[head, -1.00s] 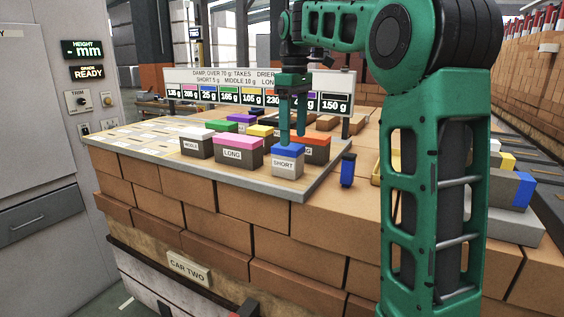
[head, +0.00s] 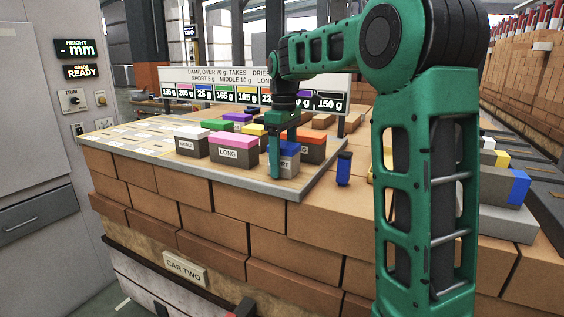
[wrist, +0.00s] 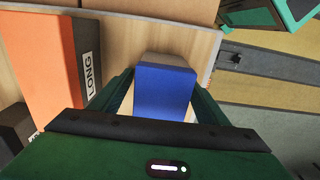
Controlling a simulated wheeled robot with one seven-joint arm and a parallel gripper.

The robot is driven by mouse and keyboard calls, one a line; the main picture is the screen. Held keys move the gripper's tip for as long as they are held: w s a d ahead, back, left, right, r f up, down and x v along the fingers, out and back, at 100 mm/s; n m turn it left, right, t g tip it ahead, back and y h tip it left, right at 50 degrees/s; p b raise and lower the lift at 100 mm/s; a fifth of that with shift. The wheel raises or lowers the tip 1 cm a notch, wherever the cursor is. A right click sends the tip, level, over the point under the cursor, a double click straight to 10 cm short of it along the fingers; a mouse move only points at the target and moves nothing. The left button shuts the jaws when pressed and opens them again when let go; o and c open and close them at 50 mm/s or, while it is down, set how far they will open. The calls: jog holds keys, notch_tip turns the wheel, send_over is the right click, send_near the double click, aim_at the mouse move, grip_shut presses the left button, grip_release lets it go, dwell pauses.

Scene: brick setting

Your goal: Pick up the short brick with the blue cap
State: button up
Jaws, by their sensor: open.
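The short brick with the blue cap (head: 289,160) stands at the near right of the board (head: 250,185). In the wrist view its blue cap (wrist: 163,92) is centred between my two fingers, with a grey face beyond. My gripper (head: 283,152) is lowered at the brick and open. One green finger hangs in front of the brick's left part and partly hides its label. In the wrist view my gripper (wrist: 163,84) has one finger on each side of the brick. I cannot tell whether either finger touches it.
An orange-capped long brick (head: 315,151) stands close by, at the left in the wrist view (wrist: 45,60). A pink-capped long brick (head: 230,152) and a white-capped middle brick (head: 190,147) stand to the left. A small blue-and-black object (head: 344,170) stands right of the board.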

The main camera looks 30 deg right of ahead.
jog(key=c, duration=1.6)
jog(key=shift+o, duration=0.2)
jog(key=shift+r, duration=0.1)
